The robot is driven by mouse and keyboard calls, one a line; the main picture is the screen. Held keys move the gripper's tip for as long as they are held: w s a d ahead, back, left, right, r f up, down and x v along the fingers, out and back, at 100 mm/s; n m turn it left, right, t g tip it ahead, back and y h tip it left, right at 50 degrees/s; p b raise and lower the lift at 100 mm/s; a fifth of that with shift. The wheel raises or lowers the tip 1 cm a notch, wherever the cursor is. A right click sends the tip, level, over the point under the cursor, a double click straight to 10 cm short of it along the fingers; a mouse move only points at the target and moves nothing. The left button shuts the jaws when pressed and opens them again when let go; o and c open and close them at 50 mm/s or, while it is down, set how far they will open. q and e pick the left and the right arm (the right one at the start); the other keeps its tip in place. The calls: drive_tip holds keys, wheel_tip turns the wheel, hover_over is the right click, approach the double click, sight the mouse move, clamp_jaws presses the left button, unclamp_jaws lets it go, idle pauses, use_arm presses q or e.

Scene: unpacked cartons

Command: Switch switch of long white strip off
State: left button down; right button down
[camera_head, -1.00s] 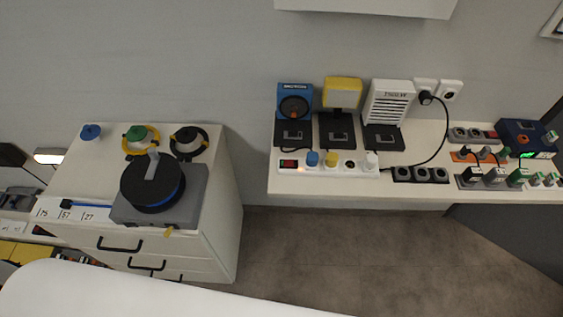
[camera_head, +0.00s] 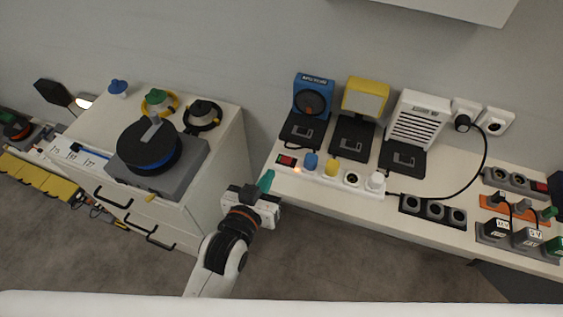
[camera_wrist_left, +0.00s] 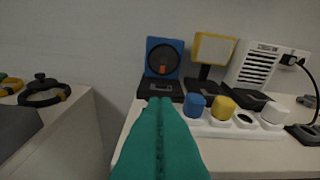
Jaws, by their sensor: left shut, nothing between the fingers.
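The long white strip (camera_head: 340,186) lies along the front of the white shelf. Its dark switch with a red face (camera_head: 286,160) is at the strip's left end, with a small orange glow beside it. A blue plug, a yellow plug and a white plug sit in the strip, with one bare socket between yellow and white. My left gripper (camera_head: 267,181) has teal fingertips, shut and empty, just left of and in front of the strip's switch end, apart from it. In the left wrist view the fingers (camera_wrist_left: 160,142) hide the switch, and the strip (camera_wrist_left: 222,128) shows to their right.
Behind the strip stand a blue device (camera_head: 313,97), a yellow lamp (camera_head: 364,97) and a white heater (camera_head: 417,117) on dark bases. A black socket strip (camera_head: 432,210) lies to the right. A white drawer cabinet (camera_head: 222,150) with a reel stands left, with a floor gap between.

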use_arm(q)
drive_tip(key=p, duration=0.1)
hover_over(284, 169)
drive_tip(key=shift+w+a+f, duration=0.1)
drive_tip(key=shift+w+f, duration=0.1)
drive_tip(key=shift+f, duration=0.95)
drive_tip(key=f, duration=0.3)
drive_tip(key=shift+s, duration=0.25)
drive_tip(key=shift+f, duration=0.55)
use_arm(e)
drive_tip(key=shift+d+r, duration=0.1)
drive_tip(key=shift+r, duration=0.4)
